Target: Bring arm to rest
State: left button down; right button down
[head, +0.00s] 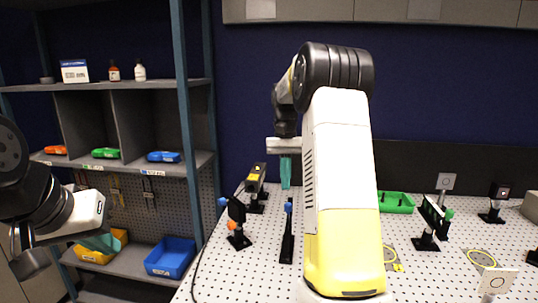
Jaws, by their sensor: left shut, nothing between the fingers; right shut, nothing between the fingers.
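My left arm comes in at the left edge, and its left gripper (103,243) has teal fingers in front of the lower shelf, over the yellow bin. Its fingers are shut with nothing between them. My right arm rises tall in the middle with a white and yellow link and bends over at the top. Its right gripper (285,172) hangs down with teal fingers shut and empty, above the far left part of the perforated table (262,275). The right arm hides part of the table behind it.
A grey shelf unit (144,84) stands at the left with a blue bin (170,257) and a yellow bin (95,256) low down. Optical mounts stand on the table, including a black one (237,222) left of my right arm. A green tray (397,203) lies behind.

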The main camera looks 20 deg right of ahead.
notch_tip(320, 180, up, 10)
jog(key=s+a+t, duration=0.2)
jog(key=s, duration=0.1)
jog(key=s+a+f+n+t, duration=0.1)
jog(key=s+a, duration=0.4)
jog(key=s, duration=0.5)
jog(key=s+a+f+n+t+y, duration=0.1)
jog(key=s+a+f+t, duration=0.3)
jog(key=s, duration=0.7)
jog(key=shift+a+f+n+t+y, duration=0.15)
jog(key=shift+a+n+t+y, duration=0.15)
jog(key=shift+a+n+t, duration=0.5)
jog(key=shift+d, duration=0.15)
